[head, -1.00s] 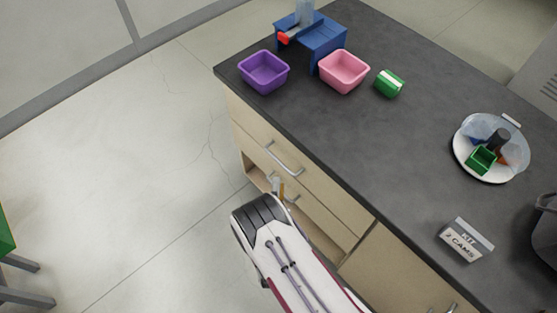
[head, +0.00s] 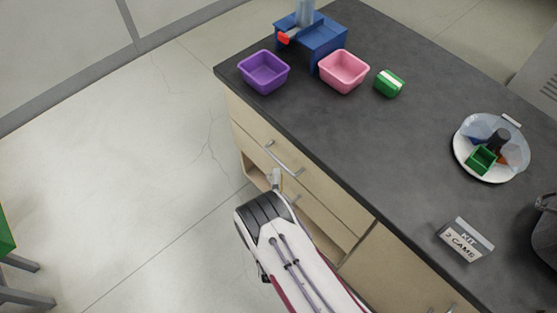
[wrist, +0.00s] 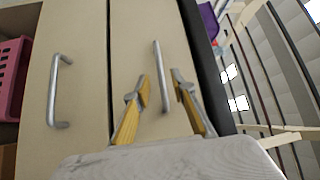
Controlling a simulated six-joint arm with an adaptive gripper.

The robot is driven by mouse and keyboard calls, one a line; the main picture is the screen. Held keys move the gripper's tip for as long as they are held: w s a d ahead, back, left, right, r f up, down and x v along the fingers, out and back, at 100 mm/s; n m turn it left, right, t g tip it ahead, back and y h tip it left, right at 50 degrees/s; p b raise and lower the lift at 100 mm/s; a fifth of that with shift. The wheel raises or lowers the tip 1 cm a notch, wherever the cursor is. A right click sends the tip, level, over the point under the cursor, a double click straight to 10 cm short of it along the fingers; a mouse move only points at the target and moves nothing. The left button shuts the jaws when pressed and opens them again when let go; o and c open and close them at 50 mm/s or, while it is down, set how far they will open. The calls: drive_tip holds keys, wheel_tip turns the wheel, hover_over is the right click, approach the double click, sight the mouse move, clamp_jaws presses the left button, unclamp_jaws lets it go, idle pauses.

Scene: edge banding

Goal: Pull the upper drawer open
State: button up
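The upper drawer (head: 318,184) is a pale wood front just under the dark countertop, and it looks closed. Its silver bar handle (head: 285,158) also shows in the wrist view (wrist: 161,75). My gripper (head: 277,178) is just below that handle in the head view, partly hidden by my wrist. In the wrist view my gripper (wrist: 160,78) is open, its yellow-padded fingers on either side of the handle's lower end in the picture. Nothing is visibly clamped. I cannot tell whether the fingertips reach past the bar.
The lower drawer's handle (wrist: 57,90) is at left in the wrist view, beyond a dark gap. A pink basket (wrist: 12,75) sits in an opening further left. The countertop (head: 360,140) holds a purple bin (head: 264,72), a pink bin (head: 344,71) and other items. Floor beside the cabinet is clear.

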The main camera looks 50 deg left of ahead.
sight(278, 160)
drive_tip(key=shift+x, duration=3.3)
clamp_jaws()
